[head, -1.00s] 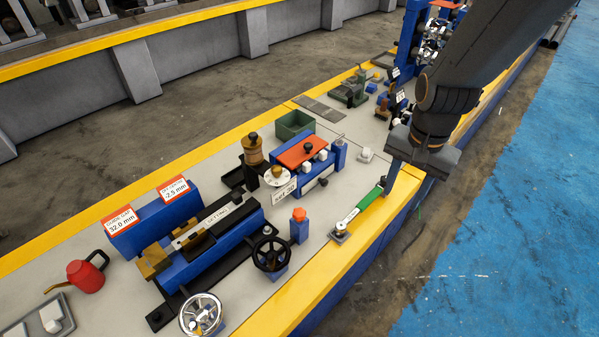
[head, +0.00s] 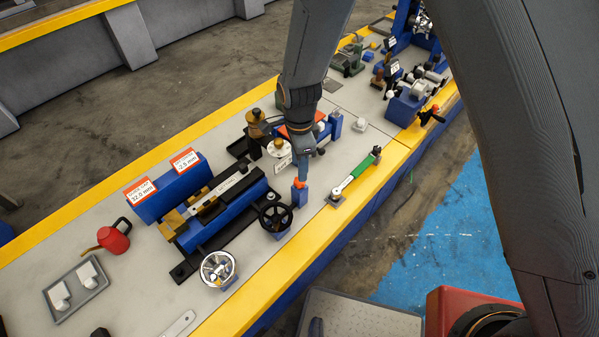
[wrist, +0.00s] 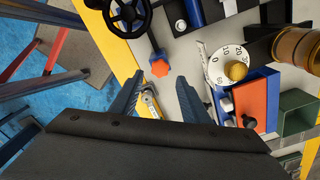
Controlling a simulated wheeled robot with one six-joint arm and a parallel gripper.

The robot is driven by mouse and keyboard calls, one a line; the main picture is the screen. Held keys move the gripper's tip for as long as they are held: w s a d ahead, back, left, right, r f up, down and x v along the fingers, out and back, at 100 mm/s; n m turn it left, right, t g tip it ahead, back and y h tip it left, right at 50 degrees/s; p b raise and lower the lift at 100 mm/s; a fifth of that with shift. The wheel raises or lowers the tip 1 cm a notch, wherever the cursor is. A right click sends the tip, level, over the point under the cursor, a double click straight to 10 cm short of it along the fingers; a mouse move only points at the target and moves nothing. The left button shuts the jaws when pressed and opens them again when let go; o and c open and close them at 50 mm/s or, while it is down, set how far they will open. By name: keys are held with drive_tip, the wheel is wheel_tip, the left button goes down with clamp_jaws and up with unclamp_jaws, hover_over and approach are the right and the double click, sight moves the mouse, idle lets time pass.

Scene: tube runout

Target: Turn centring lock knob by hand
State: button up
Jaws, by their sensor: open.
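The orange star-shaped knob (head: 299,186), which I take to be the centring lock knob, sits on a blue post (head: 299,198) near the bench's yellow front edge. In the wrist view the knob (wrist: 160,68) shows just beyond the gap between my fingertips. My gripper (head: 303,172) points down over the post, with its fingers close to the knob. In the wrist view the gripper (wrist: 159,78) has its two blue fingers spread apart with nothing between them. I cannot tell whether a finger touches the knob.
A black handwheel (head: 275,216) stands just left of the post, with a chrome handwheel (head: 218,269) nearer. A green-handled wrench (head: 355,173) lies to the right. A dial (head: 279,149) and an orange-topped blue block stand behind my gripper. A red oilcan (head: 114,237) stands far left.

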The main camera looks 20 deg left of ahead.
wheel_tip(320, 180, down, 6)
drive_tip(key=b, duration=0.3)
drive_tip(key=shift+r, duration=0.35)
drive_tip(key=c, duration=0.8)
